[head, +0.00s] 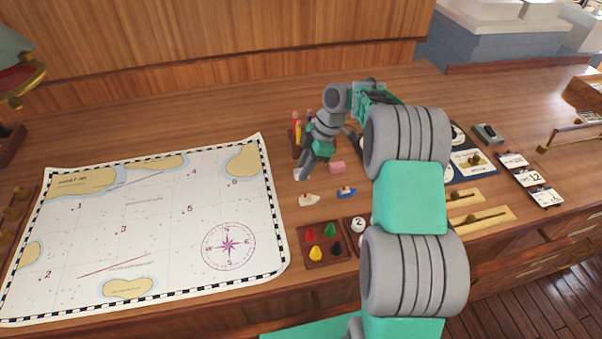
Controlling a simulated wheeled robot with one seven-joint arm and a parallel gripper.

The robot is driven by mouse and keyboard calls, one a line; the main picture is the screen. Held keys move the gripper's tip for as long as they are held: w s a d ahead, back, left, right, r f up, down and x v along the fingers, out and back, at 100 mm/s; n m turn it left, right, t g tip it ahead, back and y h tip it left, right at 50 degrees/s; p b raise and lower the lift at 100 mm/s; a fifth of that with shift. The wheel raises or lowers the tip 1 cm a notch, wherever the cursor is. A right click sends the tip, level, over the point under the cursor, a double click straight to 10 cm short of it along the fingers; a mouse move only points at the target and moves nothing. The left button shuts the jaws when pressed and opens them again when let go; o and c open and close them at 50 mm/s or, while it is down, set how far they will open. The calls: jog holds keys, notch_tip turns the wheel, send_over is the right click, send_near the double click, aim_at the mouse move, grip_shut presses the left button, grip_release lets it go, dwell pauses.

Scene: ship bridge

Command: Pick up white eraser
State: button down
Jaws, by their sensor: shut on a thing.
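My gripper (303,168) reaches down over the desk to the right of the chart. It is shut on a small white thing, which looks like the white eraser (298,175). Only a small part of the eraser shows at the fingertips. I cannot tell whether it touches the desk or is just above it. A pink block (337,168) lies to the right of my gripper, apart from it.
A white toy boat (309,200) and a blue one (346,192) lie just in front. A tray of coloured pieces (323,256) is nearer. A pencil holder (298,143) stands behind my gripper. The chart (150,225) covers the desk's left.

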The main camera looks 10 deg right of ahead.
jog(key=shift+r+b, duration=0.35)
jog(key=shift+r, duration=0.3)
jog(key=s+r+b, duration=0.3)
jog(key=s+r, duration=0.8)
jog(key=s, duration=0.3)
jog(key=shift+r, duration=0.35)
jog(key=c, duration=1.8)
grip_release()
grip_shut()
